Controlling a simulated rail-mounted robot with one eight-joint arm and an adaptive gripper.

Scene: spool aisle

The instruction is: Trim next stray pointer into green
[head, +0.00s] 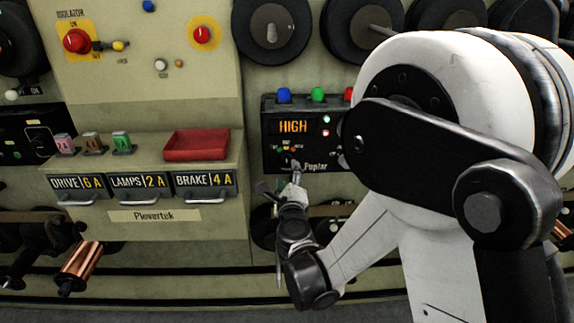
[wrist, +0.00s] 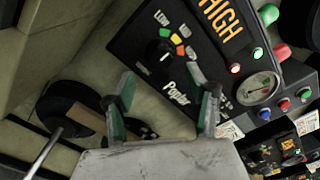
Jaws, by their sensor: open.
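A black Poplar panel shows an orange HIGH readout (head: 293,127), seen large in the wrist view (wrist: 220,20). Below the readout is a black knob (wrist: 155,54) with a white mark, ringed by an arc of green, yellow, orange and red patches (wrist: 178,42). LOW is printed at one end of the arc. A small round white gauge (wrist: 258,87) is set in the panel's lower right; its needle is too small to read. My gripper (wrist: 167,100) is open and empty, its fingers in front of the panel's lower part near the Poplar label. In the head view my gripper (head: 295,178) is just below the knob.
Blue (head: 284,95), green (head: 317,94) and red buttons top the panel. A cabinet with a red tray (head: 196,145) and labelled drawers (head: 140,186) stands left. Black spools (head: 271,32) hang above. More panels (wrist: 290,152) lie beyond the gauge.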

